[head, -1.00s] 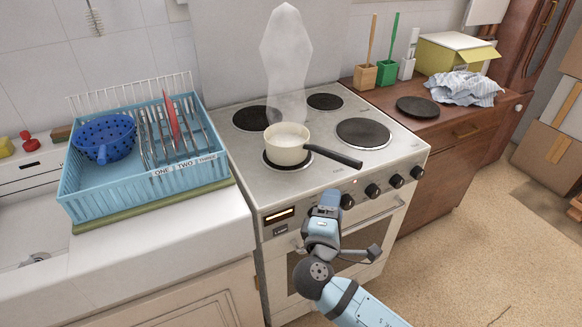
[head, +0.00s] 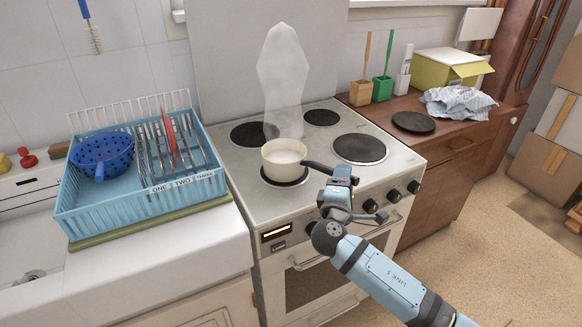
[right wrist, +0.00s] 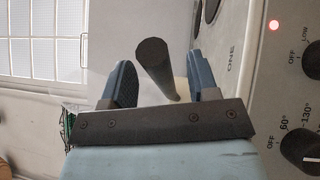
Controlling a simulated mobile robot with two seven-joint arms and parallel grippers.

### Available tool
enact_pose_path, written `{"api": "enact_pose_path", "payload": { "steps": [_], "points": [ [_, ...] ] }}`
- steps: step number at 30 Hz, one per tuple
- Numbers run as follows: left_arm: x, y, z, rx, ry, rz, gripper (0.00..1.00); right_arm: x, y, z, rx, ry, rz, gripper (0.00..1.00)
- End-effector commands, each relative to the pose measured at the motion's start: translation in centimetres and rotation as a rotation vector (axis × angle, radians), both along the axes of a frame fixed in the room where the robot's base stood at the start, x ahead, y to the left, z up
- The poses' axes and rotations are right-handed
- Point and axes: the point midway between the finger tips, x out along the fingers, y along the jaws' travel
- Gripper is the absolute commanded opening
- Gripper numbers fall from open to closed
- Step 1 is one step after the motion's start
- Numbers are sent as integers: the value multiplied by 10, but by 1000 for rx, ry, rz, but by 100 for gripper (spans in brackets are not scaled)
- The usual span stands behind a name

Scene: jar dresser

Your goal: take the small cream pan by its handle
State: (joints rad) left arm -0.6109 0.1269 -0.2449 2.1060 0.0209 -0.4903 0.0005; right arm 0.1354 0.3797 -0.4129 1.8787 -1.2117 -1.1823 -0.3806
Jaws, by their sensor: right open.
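The small cream pan (head: 283,158) stands on the front left burner of the white stove, with pale contents and steam rising from it. Its black handle (head: 317,166) points right and toward me; its far part is hidden behind my right gripper (head: 341,176). In the right wrist view, the gripper (right wrist: 160,88) is open. The dark handle end (right wrist: 153,58) shows between its two blue fingers, apparently apart from both. A sliver of the cream pan lies behind the handle there. My left gripper is not in view.
The stove's front knobs (head: 394,195) and oven door handle (head: 345,243) are close to my right arm. A blue dish rack (head: 143,192) with a colander stands left. A wooden counter (head: 432,137) with a cloth and black disc is at right.

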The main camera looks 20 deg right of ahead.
Motion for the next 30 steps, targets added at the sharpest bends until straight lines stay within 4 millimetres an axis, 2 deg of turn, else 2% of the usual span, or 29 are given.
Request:
{"api": "enact_pose_path", "payload": {
  "steps": [3, 9, 11, 16, 17, 30],
  "points": [
    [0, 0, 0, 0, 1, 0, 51, 9, -7, 2, 1, -1, 0, 54],
    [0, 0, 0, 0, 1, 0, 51, 10, -8, 2, 1, 0, 0, 54],
    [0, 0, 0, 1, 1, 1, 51, 10, -8, 2, 1, 0, 0, 43],
    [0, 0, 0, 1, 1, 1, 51, 10, -8, 2, 1, 0, 0, 4],
    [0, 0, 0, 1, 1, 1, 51, 10, -8, 2, 1, 0, 0, 0],
    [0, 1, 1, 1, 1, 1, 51, 10, -7, 9, 2, -3, 1, 0]
  ]
}}
